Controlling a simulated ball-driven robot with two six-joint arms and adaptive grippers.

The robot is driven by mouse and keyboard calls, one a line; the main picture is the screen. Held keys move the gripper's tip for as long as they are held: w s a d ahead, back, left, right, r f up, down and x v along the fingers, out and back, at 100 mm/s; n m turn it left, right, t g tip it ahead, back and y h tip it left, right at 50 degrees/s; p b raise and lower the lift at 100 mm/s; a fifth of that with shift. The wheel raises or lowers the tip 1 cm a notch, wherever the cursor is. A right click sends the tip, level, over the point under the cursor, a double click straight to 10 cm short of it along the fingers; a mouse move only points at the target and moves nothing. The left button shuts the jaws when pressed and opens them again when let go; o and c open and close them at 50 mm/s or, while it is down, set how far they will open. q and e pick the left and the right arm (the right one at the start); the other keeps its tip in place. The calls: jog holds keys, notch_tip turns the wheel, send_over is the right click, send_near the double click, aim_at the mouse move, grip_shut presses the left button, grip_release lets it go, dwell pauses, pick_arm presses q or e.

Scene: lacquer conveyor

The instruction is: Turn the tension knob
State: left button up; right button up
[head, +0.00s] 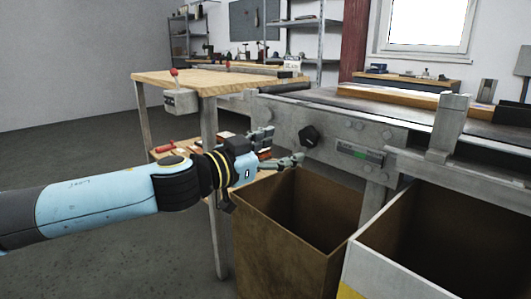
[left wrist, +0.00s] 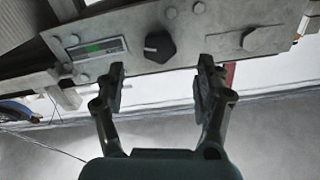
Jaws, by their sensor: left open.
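The tension knob (head: 309,137) is a black, lobed knob on the grey side plate of the conveyor (head: 345,125). In the left wrist view the knob (left wrist: 159,47) shows a pale mark on its face and lies beyond the fingertips, between their lines. My left gripper (head: 283,148) is open and empty, just left of the knob in the head view and apart from it. In the left wrist view its two fingers (left wrist: 160,80) are spread wide. My right gripper is not in view.
A small gauge with a green band (head: 360,153) sits right of the knob, with bolt heads around. An open brown bin (head: 260,245) stands below the gripper, and a pale-sided bin (head: 375,275) beside it. A wooden workbench (head: 200,80) with a red-knobbed lever box (head: 180,102) is behind.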

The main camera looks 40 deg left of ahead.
pick_arm(q)
jog(key=s, duration=0.3)
jog(key=shift+s, duration=0.25)
jog(key=shift+a+r, duration=0.1)
jog(key=shift+r, duration=0.05)
